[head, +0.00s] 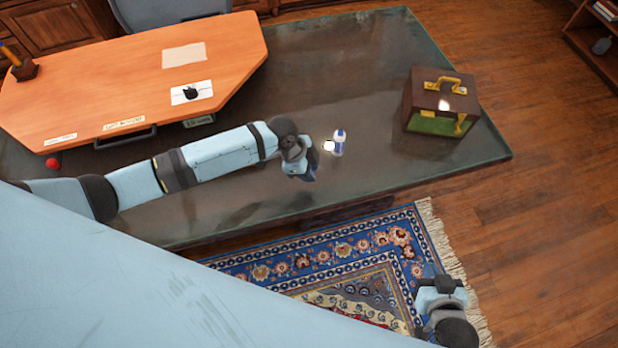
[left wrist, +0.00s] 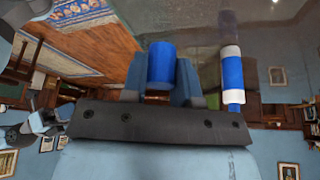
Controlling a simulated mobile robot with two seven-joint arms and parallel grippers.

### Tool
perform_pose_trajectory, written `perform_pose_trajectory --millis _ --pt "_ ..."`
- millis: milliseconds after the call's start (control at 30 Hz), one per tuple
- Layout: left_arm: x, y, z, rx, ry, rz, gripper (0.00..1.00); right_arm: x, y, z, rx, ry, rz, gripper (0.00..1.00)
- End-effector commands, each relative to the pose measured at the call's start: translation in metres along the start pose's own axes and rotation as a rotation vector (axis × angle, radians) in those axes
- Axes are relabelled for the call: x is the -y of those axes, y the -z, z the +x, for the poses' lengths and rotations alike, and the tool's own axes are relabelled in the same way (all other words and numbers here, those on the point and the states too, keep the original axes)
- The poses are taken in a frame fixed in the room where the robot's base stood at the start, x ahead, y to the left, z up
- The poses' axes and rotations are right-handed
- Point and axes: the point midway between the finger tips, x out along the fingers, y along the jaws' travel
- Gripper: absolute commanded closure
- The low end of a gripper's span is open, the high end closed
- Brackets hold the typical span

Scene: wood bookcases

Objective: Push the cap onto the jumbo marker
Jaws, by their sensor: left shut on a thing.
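The jumbo marker (head: 340,138), white and blue, stands upright on the dark glass tabletop near the middle of the head view. In the left wrist view the marker (left wrist: 232,74) is right of the fingers, with white and blue bands. My left gripper (head: 309,174) is just left of and nearer than the marker, apart from it. In the left wrist view its fingers are shut on the blue cap (left wrist: 161,63), a short cylinder. The head view does not show the cap clearly. My right gripper (head: 441,280) is over the rug, away from the table; its jaw opening is unclear.
A brown case with yellow fittings (head: 440,103) stands at the table's right end. An orange desk board (head: 135,80) with papers lies at the left. The glass tabletop (head: 320,60) is clear around the marker. A patterned rug (head: 330,258) lies in front.

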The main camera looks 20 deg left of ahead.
Motion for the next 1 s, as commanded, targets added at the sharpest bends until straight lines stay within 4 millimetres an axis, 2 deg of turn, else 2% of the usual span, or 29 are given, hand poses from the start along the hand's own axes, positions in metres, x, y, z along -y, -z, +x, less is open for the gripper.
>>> perform_pose_trajectory --millis 33,200,433,633,1000 --pt "0.001 0.006 -0.015 -0.003 0.004 0.004 0.94 0.0 -0.002 0.001 0.0 0.001 0.0 1.0" --pt "0.001 0.025 -0.062 -0.001 0.004 0.004 0.94 0.001 -0.005 0.004 0.001 0.003 0.001 1.0" --pt "0.001 0.044 -0.107 -0.001 0.003 0.002 0.94 0.002 -0.008 0.006 0.001 0.006 0.001 1.0" --pt "0.0 0.051 -0.123 0.0 0.0 0.0 0.94 0.002 -0.007 0.006 0.0 0.007 0.0 1.0" --pt "0.0 0.052 -0.126 0.0 0.0 -0.001 0.94 0.002 -0.007 0.006 -0.001 0.007 -0.001 1.0"
